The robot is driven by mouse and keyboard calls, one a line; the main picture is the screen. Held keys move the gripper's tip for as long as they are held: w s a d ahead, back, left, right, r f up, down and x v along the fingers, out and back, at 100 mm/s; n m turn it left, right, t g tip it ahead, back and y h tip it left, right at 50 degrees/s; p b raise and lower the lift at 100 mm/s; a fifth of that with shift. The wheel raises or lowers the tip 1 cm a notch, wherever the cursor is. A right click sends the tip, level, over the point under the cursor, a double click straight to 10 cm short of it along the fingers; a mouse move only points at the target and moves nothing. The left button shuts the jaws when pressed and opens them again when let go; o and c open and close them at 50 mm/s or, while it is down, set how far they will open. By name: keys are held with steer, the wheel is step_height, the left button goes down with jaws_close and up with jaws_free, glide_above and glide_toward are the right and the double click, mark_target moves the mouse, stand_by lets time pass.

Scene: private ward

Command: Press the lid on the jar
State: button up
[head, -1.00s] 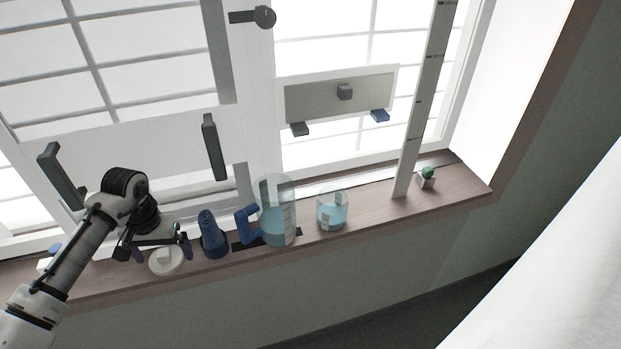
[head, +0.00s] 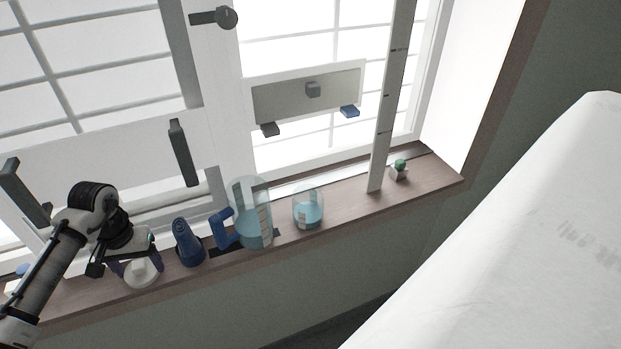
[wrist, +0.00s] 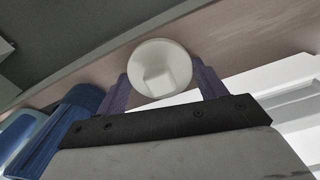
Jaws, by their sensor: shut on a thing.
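The white round lid (wrist: 175,52) with a square knob is between my purple fingertips in the wrist view. In the head view the lid (head: 141,279) is low over the sill at the left. My gripper (head: 135,266) comes down on it from above, shut on it; the wrist view shows the gripper (wrist: 160,88) with a finger at either side. Whether anything lies under the lid is hidden. A small clear glass jar (head: 308,210) with pale blue contents stands upright on the sill to the right, apart from my gripper.
A dark blue bottle-like object (head: 188,246) stands close right of the lid. Beyond it is a larger clear jug (head: 252,215) with a blue handle. A tiny green-topped pot (head: 399,170) is at the far right. The wooden sill (head: 345,208) is narrow; a white bed (head: 500,230) is at right.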

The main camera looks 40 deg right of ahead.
steer(key=shift+r+p, duration=1.8)
steer(key=shift+r, duration=0.1)
steer(key=shift+r+p, duration=2.05)
steer(key=shift+r, duration=0.35)
